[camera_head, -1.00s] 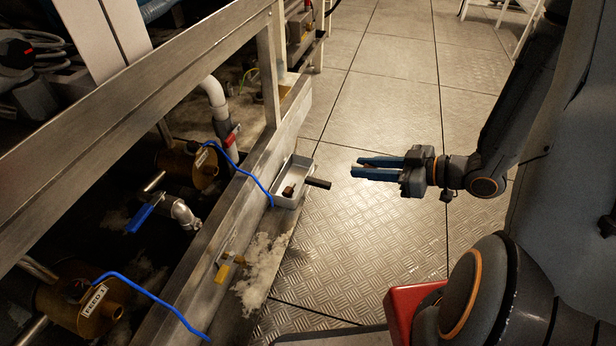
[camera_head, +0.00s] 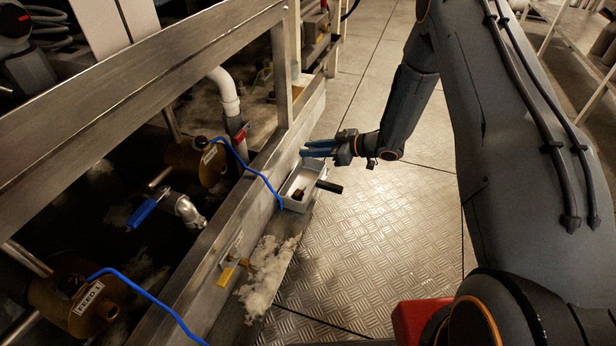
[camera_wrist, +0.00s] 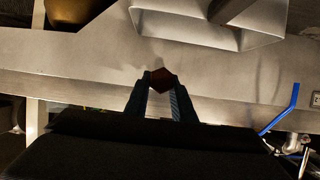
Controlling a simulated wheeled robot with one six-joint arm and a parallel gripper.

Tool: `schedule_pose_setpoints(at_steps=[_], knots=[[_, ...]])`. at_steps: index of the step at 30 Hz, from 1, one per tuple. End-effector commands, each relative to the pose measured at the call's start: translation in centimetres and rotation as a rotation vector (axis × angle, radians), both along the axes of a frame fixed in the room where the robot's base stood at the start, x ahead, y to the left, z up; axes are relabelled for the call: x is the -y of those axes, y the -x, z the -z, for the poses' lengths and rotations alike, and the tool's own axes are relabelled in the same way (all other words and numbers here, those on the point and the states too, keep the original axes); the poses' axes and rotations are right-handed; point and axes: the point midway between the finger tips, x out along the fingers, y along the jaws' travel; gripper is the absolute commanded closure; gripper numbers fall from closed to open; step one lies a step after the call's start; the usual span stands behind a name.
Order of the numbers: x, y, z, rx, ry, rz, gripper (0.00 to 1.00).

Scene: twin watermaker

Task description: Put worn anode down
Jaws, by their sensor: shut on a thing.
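My gripper (camera_head: 306,148) is at the far end of the small pale tray (camera_head: 286,199), its blue fingers pointing left. In the wrist view my fingers (camera_wrist: 160,92) are shut on a small dark brown, six-sided piece, which looks like the worn anode (camera_wrist: 162,79). The anode cannot be made out in the head view. The tray also shows at the top of the wrist view (camera_wrist: 190,38). The anode appears apart from the tray there.
A metal frame with a long rail (camera_head: 150,75) stands on the left. A blue hose (camera_head: 262,178) runs beside the tray.

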Motion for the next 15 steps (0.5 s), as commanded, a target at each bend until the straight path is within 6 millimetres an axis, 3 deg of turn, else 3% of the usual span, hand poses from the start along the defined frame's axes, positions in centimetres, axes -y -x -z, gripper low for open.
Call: schedule_pose_setpoints(at_steps=[3,9,15], knots=[[0.0,-0.1,2.4,-0.002,-0.001,0.001,1.0],[0.0,0.0,4.0,0.0,0.0,0.0,1.0],[0.1,0.0,7.3,-0.001,0.001,0.0,1.0]])
